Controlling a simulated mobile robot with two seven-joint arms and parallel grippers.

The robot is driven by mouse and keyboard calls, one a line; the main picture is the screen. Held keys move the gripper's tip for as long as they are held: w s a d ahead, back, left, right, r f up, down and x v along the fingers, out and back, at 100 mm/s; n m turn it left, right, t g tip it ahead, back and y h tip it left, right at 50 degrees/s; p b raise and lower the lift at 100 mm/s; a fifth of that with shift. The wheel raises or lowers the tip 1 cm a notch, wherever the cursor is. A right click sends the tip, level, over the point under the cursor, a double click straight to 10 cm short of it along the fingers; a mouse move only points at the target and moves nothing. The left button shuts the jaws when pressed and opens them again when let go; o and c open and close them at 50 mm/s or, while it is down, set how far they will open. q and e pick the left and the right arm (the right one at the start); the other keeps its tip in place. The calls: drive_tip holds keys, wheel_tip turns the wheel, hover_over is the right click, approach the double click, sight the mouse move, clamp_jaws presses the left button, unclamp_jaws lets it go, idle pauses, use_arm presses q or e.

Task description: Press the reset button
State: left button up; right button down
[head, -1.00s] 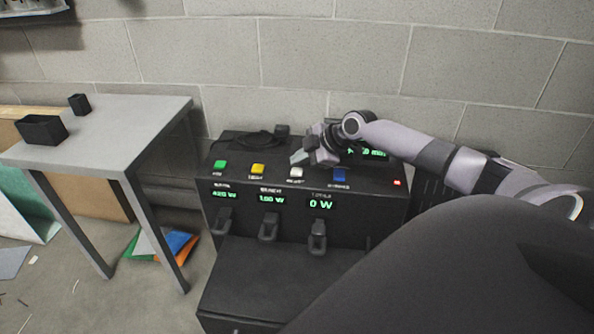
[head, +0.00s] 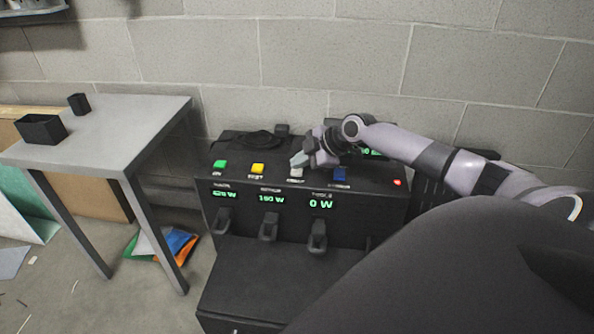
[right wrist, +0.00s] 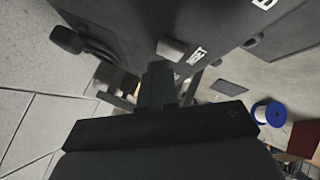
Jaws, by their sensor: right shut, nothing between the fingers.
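The reset button is a white button (head: 296,172) on the black console's (head: 225,180) top panel, between a yellow and a blue button. In the right wrist view the white button (right wrist: 171,49) has the label RESET beside it. My right gripper (head: 299,160) is over the panel, with its tip just behind and above the white button. In the right wrist view my gripper's fingers (right wrist: 158,70) are shut and empty, with their tips close below the button. I cannot tell whether they touch it. My left gripper is not in view.
A green button (head: 220,163), the yellow button (head: 258,168), the blue button (head: 340,174) and a small red light (head: 397,182) share the panel. Black levers (head: 269,227) stick out in front. A grey table (head: 110,130) with two black boxes stands at left.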

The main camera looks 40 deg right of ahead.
sight(300, 172)
drive_tip(key=shift+f+b, duration=0.3)
drive_tip(key=shift+f, duration=0.2)
idle(0.4)
drive_tip(key=shift+r, duration=0.1)
drive_tip(key=shift+r+p, duration=0.75)
drive_tip(key=shift+p, duration=0.05)
wheel_tip(300, 172, up, 5)
drive_tip(key=p, duration=0.4)
drive_tip(key=shift+r, duration=0.1)
drive_tip(key=shift+a, duration=0.1)
idle(0.8)
